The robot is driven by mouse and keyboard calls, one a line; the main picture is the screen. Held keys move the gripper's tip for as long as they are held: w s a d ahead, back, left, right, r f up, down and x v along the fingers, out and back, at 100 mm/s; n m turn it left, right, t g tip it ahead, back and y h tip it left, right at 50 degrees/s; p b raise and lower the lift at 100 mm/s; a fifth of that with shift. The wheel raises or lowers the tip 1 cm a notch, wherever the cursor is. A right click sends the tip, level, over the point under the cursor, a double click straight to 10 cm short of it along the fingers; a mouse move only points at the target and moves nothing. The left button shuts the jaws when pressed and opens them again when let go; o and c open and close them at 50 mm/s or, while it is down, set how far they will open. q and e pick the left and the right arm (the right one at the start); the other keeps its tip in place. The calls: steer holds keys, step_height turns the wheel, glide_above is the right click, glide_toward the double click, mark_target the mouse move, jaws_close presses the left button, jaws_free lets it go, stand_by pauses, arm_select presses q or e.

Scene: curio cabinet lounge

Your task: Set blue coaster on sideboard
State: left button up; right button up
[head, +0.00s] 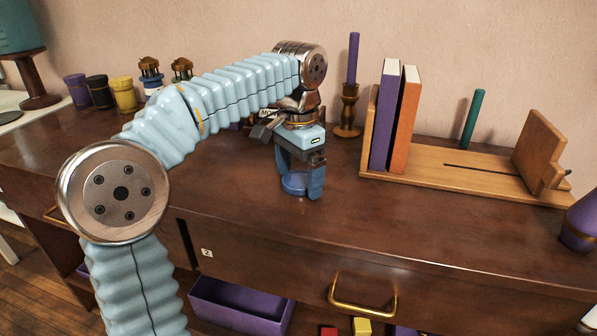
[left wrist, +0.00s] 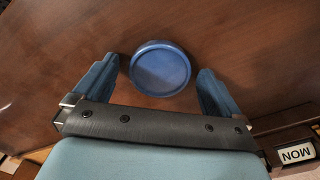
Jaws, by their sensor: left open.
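The blue coaster (left wrist: 160,69) is a round disc with a raised rim. It lies flat on the brown wooden top of the sideboard (head: 400,225). In the head view the coaster (head: 293,184) is partly hidden behind the fingers of my left gripper (head: 301,183). In the left wrist view my left gripper (left wrist: 160,85) is open, with one finger on each side of the coaster and a small gap on both sides. My right gripper is not in view.
A wooden book rack (head: 450,183) holds a purple book (head: 384,115) and an orange book (head: 405,120) to the right. A purple candle (head: 353,58) in a holder stands behind. Several small jars (head: 97,91) stand at the left. The front middle of the top is clear.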

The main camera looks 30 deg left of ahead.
mark_target(299, 179)
arm_select(q)
steer(key=shift+r, duration=0.1)
step_height(299, 179, up, 12)
steer(key=p, duration=0.3)
stand_by(0.3)
